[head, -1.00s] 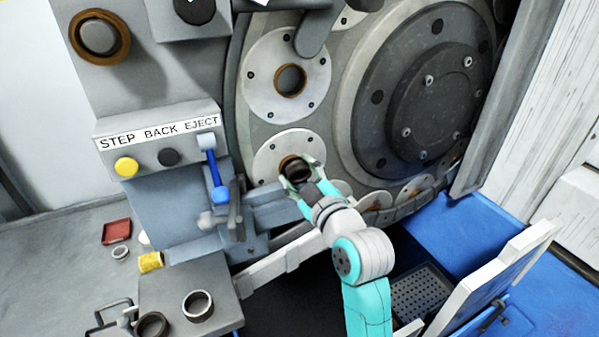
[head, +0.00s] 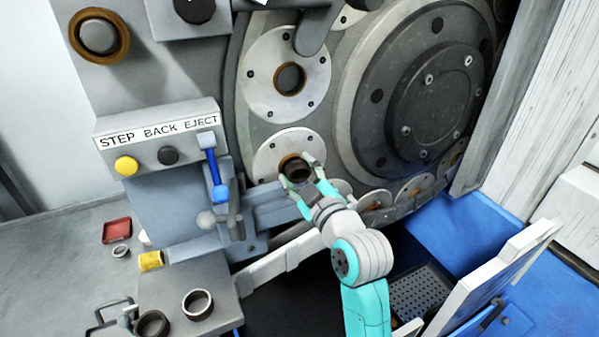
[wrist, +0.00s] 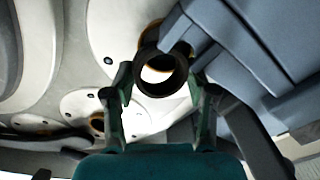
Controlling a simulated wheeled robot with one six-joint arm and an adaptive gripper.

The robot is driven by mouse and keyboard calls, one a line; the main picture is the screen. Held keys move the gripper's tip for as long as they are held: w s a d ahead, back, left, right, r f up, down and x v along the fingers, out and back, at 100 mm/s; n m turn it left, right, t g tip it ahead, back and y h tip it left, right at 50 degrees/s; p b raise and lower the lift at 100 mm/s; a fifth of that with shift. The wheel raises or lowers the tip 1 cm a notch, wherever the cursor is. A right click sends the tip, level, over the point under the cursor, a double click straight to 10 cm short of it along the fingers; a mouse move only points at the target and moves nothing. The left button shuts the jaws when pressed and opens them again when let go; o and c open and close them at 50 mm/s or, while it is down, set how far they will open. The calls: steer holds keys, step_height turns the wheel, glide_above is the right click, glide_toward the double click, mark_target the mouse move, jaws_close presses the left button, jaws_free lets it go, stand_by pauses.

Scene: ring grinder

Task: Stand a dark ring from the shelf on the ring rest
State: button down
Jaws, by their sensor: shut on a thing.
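My gripper (head: 301,174) is shut on a dark ring (head: 298,177) in front of the lower pale round plate (head: 270,150) of the machine. The wrist view also shows the dark ring (wrist: 160,91) between my fingertips, its bore facing the camera. A brown-rimmed opening shows just behind the ring; I cannot tell whether the ring touches it. A grey block (head: 278,190) lies close beside and below the ring; I cannot tell whether it is the ring rest. On the grey shelf (head: 175,285) stand another dark ring (head: 152,326) and a ring with a bright rim (head: 197,304).
A blue-handled lever (head: 216,175) and a button panel marked STEP BACK EJECT (head: 157,140) are left of my gripper. A white open flap (head: 490,285) stands at lower right.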

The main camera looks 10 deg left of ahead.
mark_target(296, 188)
steer(key=shift+a+f, duration=0.2)
steer(key=shift+f, duration=1.35)
steer(key=c, duration=0.7)
jaws_free()
steer(key=o, duration=0.7)
steer(key=shift+a, duration=0.1)
steer(key=shift+r, duration=0.2)
steer(key=shift+d, duration=0.2)
